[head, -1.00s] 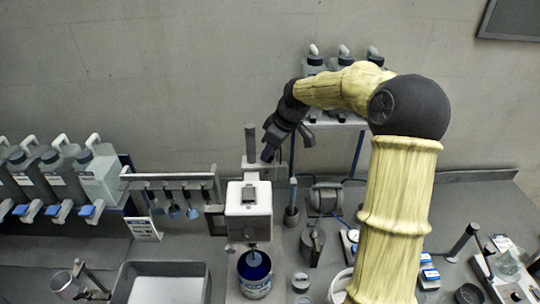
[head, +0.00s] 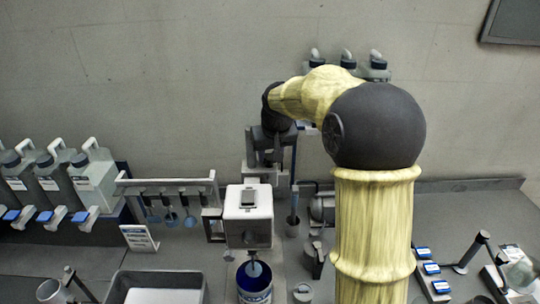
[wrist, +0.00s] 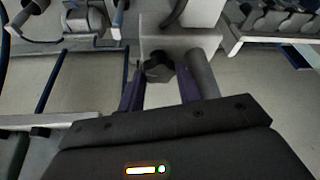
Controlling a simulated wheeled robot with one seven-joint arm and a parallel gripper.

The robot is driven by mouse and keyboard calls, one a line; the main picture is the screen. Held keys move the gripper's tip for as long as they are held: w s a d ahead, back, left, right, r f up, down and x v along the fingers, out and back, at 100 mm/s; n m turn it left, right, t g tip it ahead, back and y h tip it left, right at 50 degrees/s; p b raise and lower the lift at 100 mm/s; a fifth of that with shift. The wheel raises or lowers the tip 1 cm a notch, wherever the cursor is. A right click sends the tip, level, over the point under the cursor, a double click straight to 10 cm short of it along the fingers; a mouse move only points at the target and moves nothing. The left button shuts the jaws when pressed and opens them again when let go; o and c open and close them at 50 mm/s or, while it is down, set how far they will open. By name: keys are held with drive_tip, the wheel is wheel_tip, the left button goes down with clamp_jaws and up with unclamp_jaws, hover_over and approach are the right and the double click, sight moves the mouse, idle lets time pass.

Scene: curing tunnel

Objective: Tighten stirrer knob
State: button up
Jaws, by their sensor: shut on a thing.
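The stirrer (head: 248,217) is a white box-shaped unit on a stand, with its shaft reaching down into a blue-and-white can (head: 255,284). In the wrist view, the dark stirrer knob (wrist: 156,67) sits on a light grey clamp block (wrist: 183,42) beside a grey post (wrist: 202,78). My gripper (wrist: 160,84) is shut on the knob, one finger on each side of it. In the head view, my gripper (head: 266,158) is at the post behind the stirrer box, and the knob is hidden there.
A rail with hanging tools (head: 165,184) stands left of the stirrer. Grey jugs (head: 92,178) line the far left. A grey tray (head: 158,277) lies in front. Several bottles stand on a shelf behind my arm.

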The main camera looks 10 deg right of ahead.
drive_tip(key=shift+m, duration=0.3)
drive_tip(key=o, duration=1)
drive_tip(key=shift+d, duration=0.1)
drive_tip(key=shift+a+r+p, duration=0.25)
drive_tip(key=shift+r+p, duration=0.1)
drive_tip(key=shift+r, duration=0.1)
drive_tip(key=p+v, duration=0.1)
drive_tip(key=v, duration=0.1)
drive_tip(key=p+v, duration=0.2)
drive_tip(key=v, duration=0.1)
drive_tip(key=p+v, duration=0.1)
drive_tip(key=v, duration=0.1)
drive_tip(key=shift+s+d+r+p, duration=0.1)
drive_tip(key=shift+s+d+p, duration=0.2)
drive_tip(key=shift+p, duration=0.1)
